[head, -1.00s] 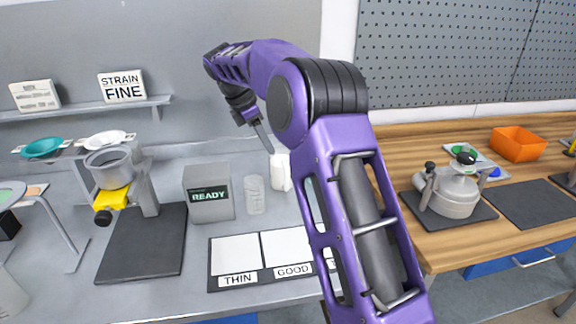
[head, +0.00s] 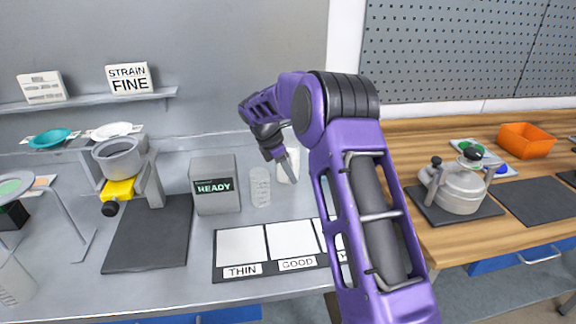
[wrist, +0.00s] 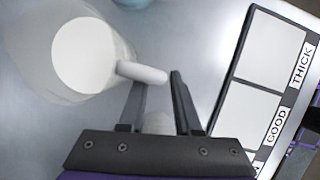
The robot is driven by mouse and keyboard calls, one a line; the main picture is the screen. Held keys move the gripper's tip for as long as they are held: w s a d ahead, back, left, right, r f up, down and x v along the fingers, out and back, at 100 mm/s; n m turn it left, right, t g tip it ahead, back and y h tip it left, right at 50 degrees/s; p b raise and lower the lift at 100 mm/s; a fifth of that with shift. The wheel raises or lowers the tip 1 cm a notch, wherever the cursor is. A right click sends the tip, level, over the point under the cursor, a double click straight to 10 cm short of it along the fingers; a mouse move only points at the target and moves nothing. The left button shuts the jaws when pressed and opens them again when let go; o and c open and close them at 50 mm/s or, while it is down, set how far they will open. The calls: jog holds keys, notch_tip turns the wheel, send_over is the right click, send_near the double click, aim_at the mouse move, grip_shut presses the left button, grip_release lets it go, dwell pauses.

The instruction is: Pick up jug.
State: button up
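The jug (wrist: 85,55) is see-through with white content and shows at the upper left in the wrist view, with its pale handle (wrist: 142,72) pointing toward my gripper (wrist: 160,85). The fingers are apart and nothing is clamped. The handle's end lies by the left fingertip and partly across the gap; I cannot tell whether they touch. In the head view, a white shape that looks like the jug (head: 294,160) stands at the back of the bench, partly hidden behind my gripper (head: 291,177).
A clear ribbed cup (head: 260,187) and the READY box (head: 214,185) stand left of my gripper. The THIN/GOOD card (head: 240,246) lies in front. A grey pot on a stand (head: 119,158) is further left. A wooden bench (head: 440,140) is on the right.

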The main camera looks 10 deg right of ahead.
jog(key=x, duration=0.3)
jog(key=shift+a, duration=0.1)
grip_shut()
jog(key=shift+r, duration=0.1)
dwell(1.2)
